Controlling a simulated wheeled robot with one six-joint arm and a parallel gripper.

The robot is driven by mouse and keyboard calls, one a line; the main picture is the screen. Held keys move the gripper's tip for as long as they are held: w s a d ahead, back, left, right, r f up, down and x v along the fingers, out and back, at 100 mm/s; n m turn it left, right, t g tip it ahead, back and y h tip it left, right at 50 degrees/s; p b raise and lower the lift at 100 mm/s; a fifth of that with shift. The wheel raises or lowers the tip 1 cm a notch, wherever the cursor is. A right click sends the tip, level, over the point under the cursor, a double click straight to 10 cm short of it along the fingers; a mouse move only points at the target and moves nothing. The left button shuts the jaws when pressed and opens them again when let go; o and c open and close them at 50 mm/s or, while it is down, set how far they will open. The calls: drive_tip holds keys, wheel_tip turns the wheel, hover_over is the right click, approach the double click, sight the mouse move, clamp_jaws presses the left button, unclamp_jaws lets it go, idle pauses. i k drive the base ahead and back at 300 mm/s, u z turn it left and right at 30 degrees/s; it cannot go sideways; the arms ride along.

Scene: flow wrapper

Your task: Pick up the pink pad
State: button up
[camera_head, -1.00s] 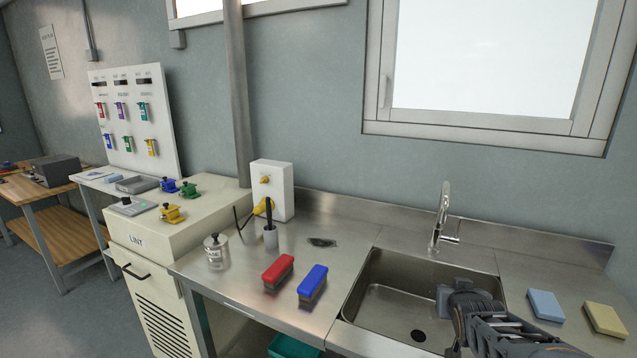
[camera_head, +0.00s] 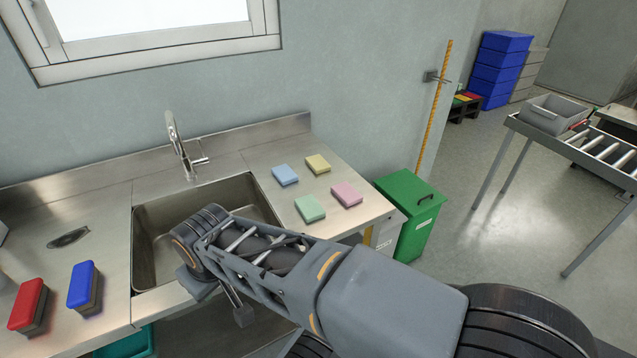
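The pink pad (camera_head: 347,194) lies flat on the steel counter (camera_head: 262,160) to the right of the sink, at the front right of a group of pads. A green pad (camera_head: 310,208) is to its left, a yellow pad (camera_head: 318,164) behind it, and a blue pad (camera_head: 285,174) behind and to the left. My arm reaches across the front of the counter, its far end over the sink. My gripper's fingers cannot be made out there, and the arm is apart from the pink pad.
The sink (camera_head: 150,235) with its tap (camera_head: 182,150) lies left of the pads. A red brush (camera_head: 28,305) and a blue brush (camera_head: 84,286) stand at the far left. A green bin (camera_head: 408,205) stands beyond the counter's right end. A roller conveyor (camera_head: 590,150) is at the right.

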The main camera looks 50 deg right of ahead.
sight(344, 191)
drive_tip(key=z, duration=0.5)
drive_tip(key=k, duration=0.2)
drive_tip(key=z, duration=2.95)
drive_tip(key=i, duration=1.55)
drive_tip(key=u, duration=3.6)
